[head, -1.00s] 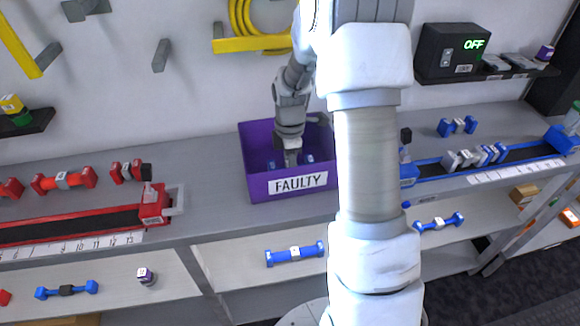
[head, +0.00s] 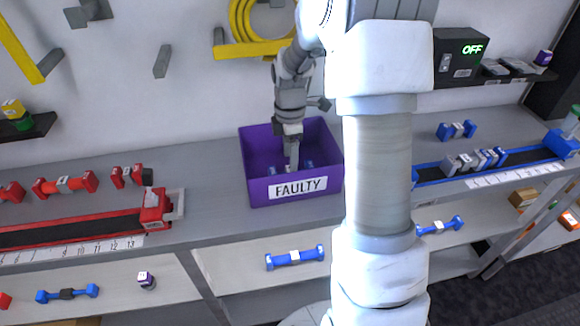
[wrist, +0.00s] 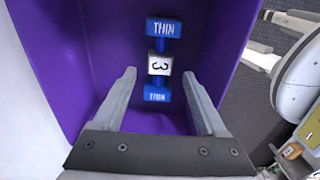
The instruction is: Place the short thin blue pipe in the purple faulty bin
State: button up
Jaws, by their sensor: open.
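The purple bin (head: 258,192) labelled FAULTY stands on the grey counter. A short blue pipe (wrist: 159,60) lies inside it, with THIN on its blue ends and a 3 on its white middle. It also shows partly in the head view, with my gripper in front of it. My gripper (head: 290,165) points down into the bin. In the wrist view my gripper (wrist: 160,88) has its fingers spread apart, one on each side of the pipe's lower end. The pipe appears to rest on the bin floor, apart from both fingers.
A red rail (head: 75,228) with red pipes behind it is left of the bin. A blue rail (head: 490,170) with several small parts is at the right. Blue pipes (head: 295,257) lie on the lower shelf. Yellow hoses (head: 250,25) hang on the wall behind.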

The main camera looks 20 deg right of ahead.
jog(key=s+a+r+m+t, duration=0.1)
jog(key=s+a+r+m, duration=0.25)
jog(key=r, duration=0.45)
jog(key=s+a+r+m+t, duration=0.1)
jog(key=s+a+r+m, duration=0.15)
jog(key=s+r, duration=0.4)
jog(key=s+a+r+m+t+p, duration=0.1)
jog(key=s+r+m, duration=0.2)
jog(key=s+m, duration=0.2)
jog(key=s+a+r+m+t+p, duration=0.1)
jog(key=s+a+r+m+t, duration=0.1)
jog(key=s+m, duration=0.3)
jog(key=shift+s+a+r+t+p, duration=0.35)
jog(key=shift+s+r, duration=0.55)
jog(key=shift+s, duration=0.35)
jog(key=shift+d, duration=0.1)
